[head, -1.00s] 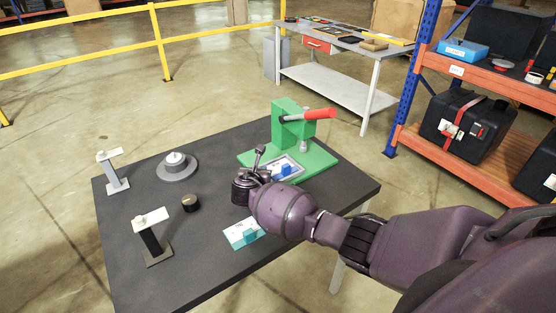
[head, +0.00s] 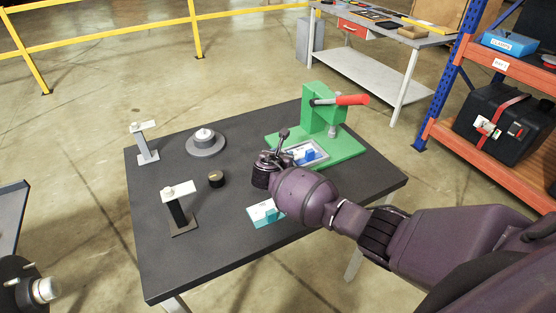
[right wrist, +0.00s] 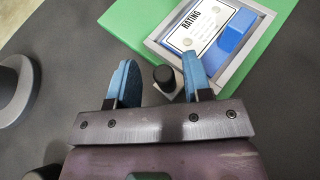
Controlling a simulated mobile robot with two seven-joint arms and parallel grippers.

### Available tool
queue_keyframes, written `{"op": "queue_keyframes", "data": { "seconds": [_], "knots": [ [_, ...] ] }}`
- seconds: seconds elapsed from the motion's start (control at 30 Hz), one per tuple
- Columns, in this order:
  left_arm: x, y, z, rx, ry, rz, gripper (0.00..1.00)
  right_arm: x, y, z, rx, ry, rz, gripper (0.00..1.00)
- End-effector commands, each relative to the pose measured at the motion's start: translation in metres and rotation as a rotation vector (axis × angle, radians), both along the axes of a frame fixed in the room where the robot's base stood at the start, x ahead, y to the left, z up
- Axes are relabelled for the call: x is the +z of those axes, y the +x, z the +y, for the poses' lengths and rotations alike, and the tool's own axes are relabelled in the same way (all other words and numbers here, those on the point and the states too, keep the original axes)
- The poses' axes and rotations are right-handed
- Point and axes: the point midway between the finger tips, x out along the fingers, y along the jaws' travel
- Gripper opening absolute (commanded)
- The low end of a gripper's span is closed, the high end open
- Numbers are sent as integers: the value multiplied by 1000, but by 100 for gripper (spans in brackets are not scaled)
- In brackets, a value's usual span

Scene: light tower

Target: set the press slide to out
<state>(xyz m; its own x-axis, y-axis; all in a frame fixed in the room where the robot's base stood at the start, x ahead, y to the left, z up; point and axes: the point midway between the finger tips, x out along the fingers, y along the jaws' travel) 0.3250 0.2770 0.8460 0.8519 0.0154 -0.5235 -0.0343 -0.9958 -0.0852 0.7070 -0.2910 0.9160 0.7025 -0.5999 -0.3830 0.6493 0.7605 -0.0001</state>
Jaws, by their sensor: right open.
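The green press (head: 322,108) with its red lever (head: 352,100) stands at the back right of the dark table. Its slide, a grey-framed tray (head: 322,161), lies at the front of the green base and holds a white "RATING" plate (right wrist: 199,28) and a blue block (right wrist: 236,32). A black-topped knob (right wrist: 164,75) is at the tray's near corner. My right gripper (head: 281,147) is beside the tray. In the right wrist view its blue fingers are open, one each side of the knob; contact is not clear. My left gripper is not in view.
A teal-and-white block (head: 263,214) lies close to my right forearm. Two posts (head: 147,148) (head: 181,210), a round grey dial (head: 206,144) and a black knob (head: 216,180) stand on the table's left.

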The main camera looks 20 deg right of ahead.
Motion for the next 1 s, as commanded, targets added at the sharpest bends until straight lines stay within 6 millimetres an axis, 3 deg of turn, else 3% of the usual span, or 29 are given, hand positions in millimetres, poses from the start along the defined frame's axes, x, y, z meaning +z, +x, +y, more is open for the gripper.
{"op": "queue_keyframes", "data": {
  "seconds": [0.6,1.0],
  "knots": [
    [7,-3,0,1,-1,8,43,34,-63,55,3,3,0,46],
    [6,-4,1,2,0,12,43,39,-74,64,1,2,1,46]
  ]
}}
